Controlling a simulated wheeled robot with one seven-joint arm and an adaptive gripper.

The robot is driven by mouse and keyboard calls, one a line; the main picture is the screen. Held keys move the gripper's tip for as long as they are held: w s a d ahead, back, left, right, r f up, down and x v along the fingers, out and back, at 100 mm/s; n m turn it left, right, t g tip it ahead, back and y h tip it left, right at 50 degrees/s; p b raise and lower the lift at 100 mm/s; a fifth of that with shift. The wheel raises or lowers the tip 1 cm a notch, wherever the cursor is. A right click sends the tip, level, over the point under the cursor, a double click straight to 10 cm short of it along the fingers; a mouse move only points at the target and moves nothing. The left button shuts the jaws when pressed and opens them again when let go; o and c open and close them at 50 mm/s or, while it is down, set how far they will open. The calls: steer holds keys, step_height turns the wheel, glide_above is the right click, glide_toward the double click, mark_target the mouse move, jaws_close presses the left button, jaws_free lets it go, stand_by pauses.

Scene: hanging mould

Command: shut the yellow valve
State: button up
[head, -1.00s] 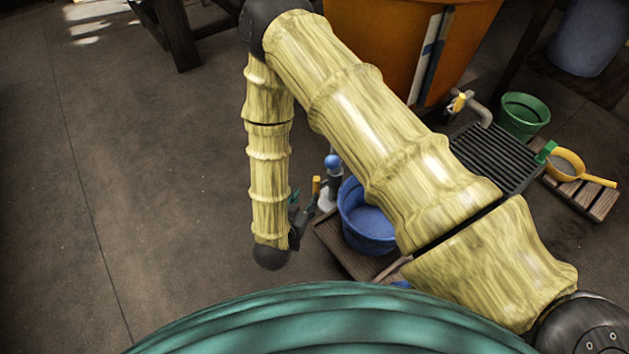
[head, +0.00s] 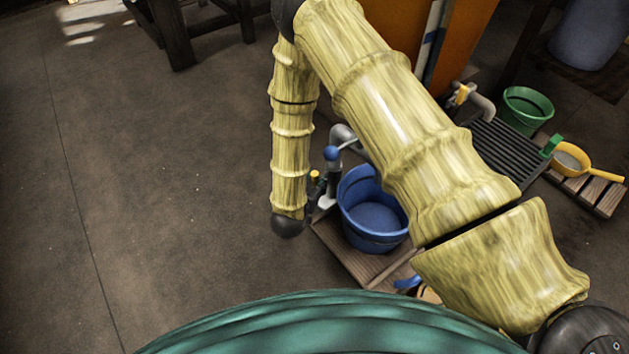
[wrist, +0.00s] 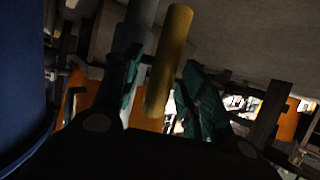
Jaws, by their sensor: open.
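The yellow valve handle (head: 315,178) shows as a small upright yellow piece beside the blue-topped grey pipe, just right of my forearm in the head view. In the wrist view the yellow bar (wrist: 170,62) stands upright, slightly tilted, between the fingers of my gripper (wrist: 161,90). The fingers are open, with green pads on either side of the bar. I cannot tell if either pad touches it. In the head view my gripper is mostly hidden behind the forearm's lower end.
A grey pipe with a blue knob (head: 331,153) stands next to a blue bucket (head: 374,232) on a wooden pallet (head: 340,250). Another yellow-marked tap (head: 461,96) is on the orange vat (head: 470,45). A green bucket (head: 527,108) and yellow pan (head: 590,174) lie right.

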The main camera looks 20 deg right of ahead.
steer(key=shift+c, duration=0.3)
steer(key=c, duration=0.8)
steer(key=shift+a, duration=0.1)
